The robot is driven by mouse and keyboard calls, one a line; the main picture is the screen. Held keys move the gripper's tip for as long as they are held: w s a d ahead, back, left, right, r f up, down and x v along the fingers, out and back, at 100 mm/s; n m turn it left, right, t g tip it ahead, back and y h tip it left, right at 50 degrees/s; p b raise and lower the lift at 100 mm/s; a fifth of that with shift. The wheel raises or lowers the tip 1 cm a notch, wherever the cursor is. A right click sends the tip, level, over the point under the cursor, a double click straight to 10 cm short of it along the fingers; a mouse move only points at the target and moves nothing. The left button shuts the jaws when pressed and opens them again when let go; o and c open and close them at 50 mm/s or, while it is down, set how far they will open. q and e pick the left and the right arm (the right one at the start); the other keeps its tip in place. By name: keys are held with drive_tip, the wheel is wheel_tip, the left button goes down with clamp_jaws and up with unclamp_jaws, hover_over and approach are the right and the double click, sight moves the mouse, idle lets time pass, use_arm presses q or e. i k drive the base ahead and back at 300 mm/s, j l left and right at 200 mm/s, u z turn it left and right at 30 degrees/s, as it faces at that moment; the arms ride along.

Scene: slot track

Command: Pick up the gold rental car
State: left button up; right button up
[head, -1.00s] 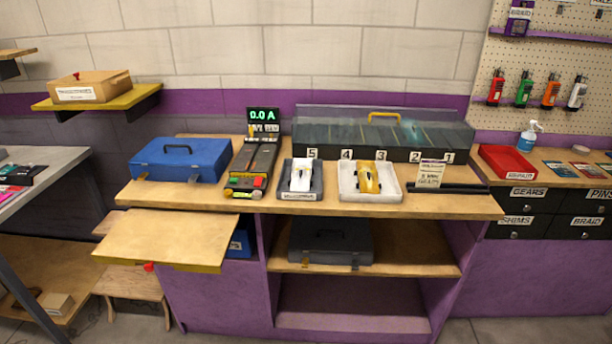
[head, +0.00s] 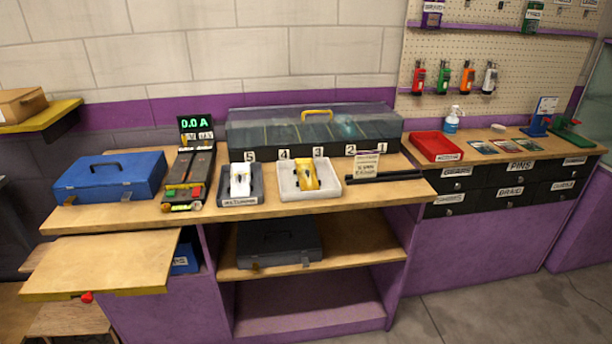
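The gold car (head: 305,174) sits in a white tray (head: 285,190) on the wooden bench top, a little right of the middle of the bench. A white car (head: 240,180) sits in a dark grey tray (head: 257,194) just to its left. Neither of my grippers is in the head view.
A case with numbered slots (head: 315,128) stands behind the trays. A blue toolbox (head: 110,176) and a test unit with a green display (head: 190,172) are on the left. A wooden flap (head: 103,262) juts out at front left. A red bin (head: 436,147) stands on the right counter.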

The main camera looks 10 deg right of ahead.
sight(305, 171)
drive_tip(key=i+l+u, duration=0.1)
drive_tip(key=l, duration=0.3)
drive_tip(key=i+l+u, duration=0.1)
drive_tip(key=l, duration=0.3)
drive_tip(key=i+l, duration=0.2)
drive_tip(key=l, duration=0.25)
drive_tip(key=i+l+u, duration=0.15)
drive_tip(key=l, duration=0.25)
drive_tip(key=k, duration=0.05)
